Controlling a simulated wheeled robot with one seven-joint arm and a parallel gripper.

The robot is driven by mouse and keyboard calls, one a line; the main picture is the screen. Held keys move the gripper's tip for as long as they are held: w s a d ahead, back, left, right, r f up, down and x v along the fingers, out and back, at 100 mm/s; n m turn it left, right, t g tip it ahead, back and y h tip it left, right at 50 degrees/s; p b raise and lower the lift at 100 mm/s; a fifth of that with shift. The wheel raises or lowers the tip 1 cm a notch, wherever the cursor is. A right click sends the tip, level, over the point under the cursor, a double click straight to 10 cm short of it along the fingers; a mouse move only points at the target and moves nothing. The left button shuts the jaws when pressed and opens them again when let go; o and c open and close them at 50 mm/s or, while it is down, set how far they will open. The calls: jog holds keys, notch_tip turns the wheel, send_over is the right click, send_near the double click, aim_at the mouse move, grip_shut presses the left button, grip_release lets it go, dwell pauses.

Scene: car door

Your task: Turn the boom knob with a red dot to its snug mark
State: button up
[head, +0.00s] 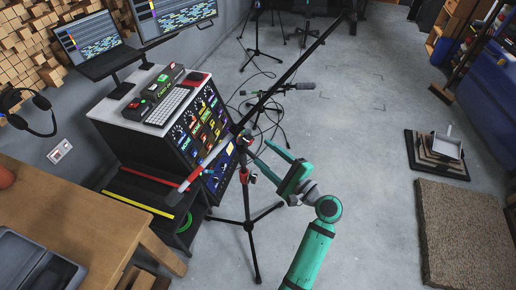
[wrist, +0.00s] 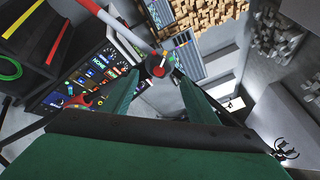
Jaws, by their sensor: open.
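The boom knob (wrist: 157,67) is a small dark round piece at the pivot of a mic stand, with red on it and small coloured marks beside it. Its exact angle against the snug mark is too small to read. In the head view the pivot (head: 243,140) sits where the dark boom (head: 290,76) meets the tripod stand (head: 247,215). My gripper (head: 259,152) is green and open, its fingers pointing at the pivot. In the wrist view the gripper (wrist: 160,80) has its fingertips on either side of the knob; contact cannot be told.
A rack of coloured audio panels (head: 205,125) stands close left of the pivot. The boom's red-and-grey rear end (head: 187,182) reaches towards it. A wooden desk (head: 85,215) is at lower left.

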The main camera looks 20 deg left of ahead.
jog(key=shift+v, duration=2.3)
jog(key=shift+w, duration=0.1)
